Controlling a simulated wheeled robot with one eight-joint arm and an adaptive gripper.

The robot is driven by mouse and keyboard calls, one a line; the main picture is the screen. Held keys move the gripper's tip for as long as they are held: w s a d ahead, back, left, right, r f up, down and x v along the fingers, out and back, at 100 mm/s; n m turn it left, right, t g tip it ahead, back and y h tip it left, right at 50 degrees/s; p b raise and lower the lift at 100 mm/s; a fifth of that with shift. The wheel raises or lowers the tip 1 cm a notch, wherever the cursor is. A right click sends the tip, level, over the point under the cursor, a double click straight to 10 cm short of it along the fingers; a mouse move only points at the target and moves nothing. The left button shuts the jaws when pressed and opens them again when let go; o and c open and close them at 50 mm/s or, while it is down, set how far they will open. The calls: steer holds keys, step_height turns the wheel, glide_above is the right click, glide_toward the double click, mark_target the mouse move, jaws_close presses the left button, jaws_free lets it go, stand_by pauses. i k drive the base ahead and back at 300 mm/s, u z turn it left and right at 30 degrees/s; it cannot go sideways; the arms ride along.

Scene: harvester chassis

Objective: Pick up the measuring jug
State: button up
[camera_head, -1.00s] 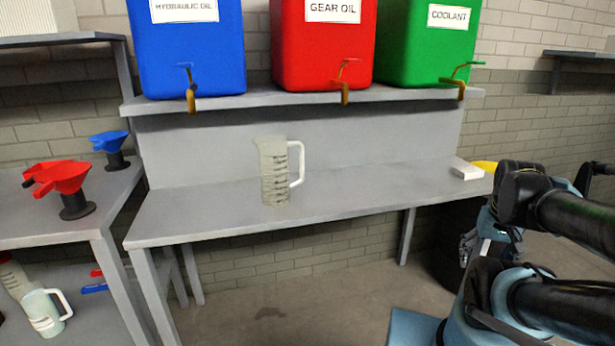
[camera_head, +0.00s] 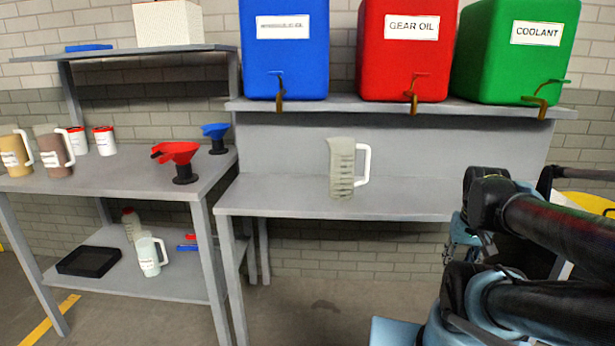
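A translucent greyish measuring jug (camera_head: 342,168) with a white handle on its right side stands upright on the grey bench (camera_head: 270,200), below the red tank. Dark graduation marks show on its side. Nothing touches it. My arm shows at the right of the view, to the right of the jug and apart from it. The fingers of my gripper cannot be made out, so whether it is open or shut is not shown.
Blue (camera_head: 285,50), red (camera_head: 405,55) and green (camera_head: 515,55) tanks with taps stand on the shelf above the bench. A left table (camera_head: 110,187) holds red (camera_head: 178,160) and blue (camera_head: 215,136) funnels and several jugs. Another jug (camera_head: 148,255) stands on its lower shelf.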

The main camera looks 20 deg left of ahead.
mark_target(342, 155)
steer(key=u, duration=1.15)
steer(key=k, duration=0.95)
steer(key=z, duration=0.2)
steer(key=i, duration=0.5)
steer(key=u, duration=0.05)
